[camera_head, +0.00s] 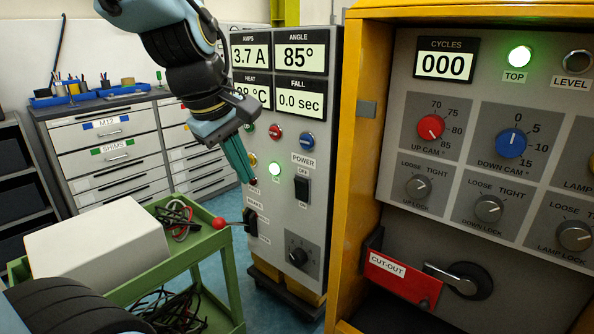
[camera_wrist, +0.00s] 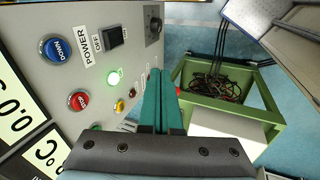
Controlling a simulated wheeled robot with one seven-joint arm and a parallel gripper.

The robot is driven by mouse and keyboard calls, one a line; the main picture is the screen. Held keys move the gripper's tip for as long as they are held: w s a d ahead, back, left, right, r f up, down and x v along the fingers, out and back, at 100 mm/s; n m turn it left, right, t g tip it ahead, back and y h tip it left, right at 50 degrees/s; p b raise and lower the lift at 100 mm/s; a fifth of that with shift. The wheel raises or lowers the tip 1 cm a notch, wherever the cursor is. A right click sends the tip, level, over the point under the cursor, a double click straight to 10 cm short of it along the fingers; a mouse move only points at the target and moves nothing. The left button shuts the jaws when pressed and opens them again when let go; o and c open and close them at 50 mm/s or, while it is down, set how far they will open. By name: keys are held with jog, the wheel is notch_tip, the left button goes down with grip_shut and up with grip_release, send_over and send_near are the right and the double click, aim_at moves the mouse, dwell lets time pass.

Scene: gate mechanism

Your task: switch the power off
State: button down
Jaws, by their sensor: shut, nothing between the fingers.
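The power switch (camera_head: 302,188) is a black rocker on the front of the grey control box (camera_head: 325,100), under a POWER label with OFF at its upper end. It also shows in the wrist view (camera_wrist: 116,36); I cannot tell surely which end is pressed in. A green lamp (camera_head: 274,168) left of it is lit. My gripper (camera_head: 248,179) is shut and empty, its teal fingers pointing down in front of the box's left part, left of the switch. In the wrist view the fingers (camera_wrist: 158,72) lie together, apart from the switch.
Blue (camera_head: 307,140) and red (camera_head: 275,131) buttons sit above the switch, with a dial (camera_head: 298,257) below. A red-knobbed lever (camera_head: 219,223) juts left over a green cart (camera_head: 190,258) carrying a white box (camera_head: 98,248). A yellow cabinet (camera_head: 352,150) stands close on the right.

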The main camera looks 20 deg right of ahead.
aim_at(301, 190)
jog(key=shift+n+h, duration=0.4)
jog(key=shift+n, duration=0.1)
jog(key=d+r, duration=0.1)
jog(key=s+d+r, duration=0.1)
jog(key=d, duration=0.1)
jog(key=shift+r, duration=0.35)
jog(key=shift+f, duration=0.15)
jog(key=shift+w+d+f+b, duration=0.35)
jog(key=shift+w+d+f, duration=0.3)
jog(key=shift+d+f, duration=0.65)
jog(key=shift+w+d+f+b, duration=0.3)
jog(key=shift+w+d+f, duration=0.4)
jog(key=shift+d+f, duration=0.55)
jog(key=shift+w+d+f+b, duration=0.35)
jog(key=shift+w+d+f, duration=0.45)
jog(key=shift+f, duration=0.8)
jog(key=shift+s+d, duration=0.15)
